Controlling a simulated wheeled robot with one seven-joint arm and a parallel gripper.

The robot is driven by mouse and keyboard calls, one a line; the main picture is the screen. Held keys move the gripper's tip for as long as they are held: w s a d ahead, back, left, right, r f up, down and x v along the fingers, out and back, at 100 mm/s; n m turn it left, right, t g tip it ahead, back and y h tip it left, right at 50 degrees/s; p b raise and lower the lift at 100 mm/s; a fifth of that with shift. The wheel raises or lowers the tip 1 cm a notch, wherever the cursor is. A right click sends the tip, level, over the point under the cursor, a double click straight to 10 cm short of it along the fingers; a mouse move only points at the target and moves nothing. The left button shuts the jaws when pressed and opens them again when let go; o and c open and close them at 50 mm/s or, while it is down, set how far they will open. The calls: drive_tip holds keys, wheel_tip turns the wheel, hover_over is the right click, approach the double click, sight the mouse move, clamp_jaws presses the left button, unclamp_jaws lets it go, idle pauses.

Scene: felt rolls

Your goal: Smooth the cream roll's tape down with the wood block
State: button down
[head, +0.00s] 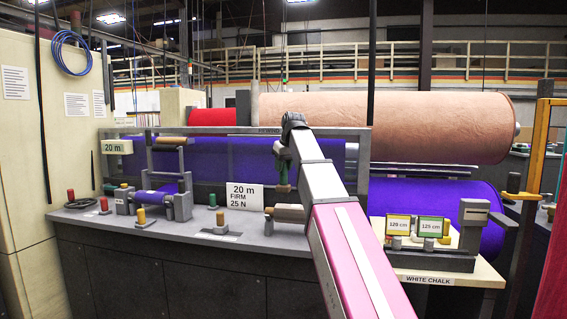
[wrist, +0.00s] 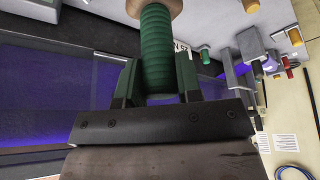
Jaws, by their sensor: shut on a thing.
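In the wrist view my gripper (wrist: 160,82) is shut around a green ribbed handle (wrist: 158,50) with a tan end. The closest thing to a cream roll is a large peach-tan roll (head: 385,125) lying across the back right. I cannot make out tape on it.
Purple felt (head: 235,158) lies behind the rail, and a purple roll (head: 430,205) is at right. Two small signs (head: 415,226) stand at right.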

sight(283, 178)
drive_tip(key=shift+f, duration=1.8)
drive_tip(key=shift+f, duration=0.65)
drive_tip(key=d, duration=0.1)
drive_tip(key=s+d, duration=0.1)
drive_tip(key=d, duration=0.1)
drive_tip(key=shift+r, duration=0.15)
drive_tip(key=shift+d, duration=0.2)
drive_tip(key=shift+s+d+f, duration=0.1)
drive_tip(key=shift+s+d, duration=0.2)
drive_tip(key=shift+d, duration=0.45)
drive_tip(key=shift+s+d+f, duration=0.1)
drive_tip(key=shift+s+d, duration=0.15)
drive_tip(key=shift+d, duration=0.45)
drive_tip(key=shift+d, duration=0.15)
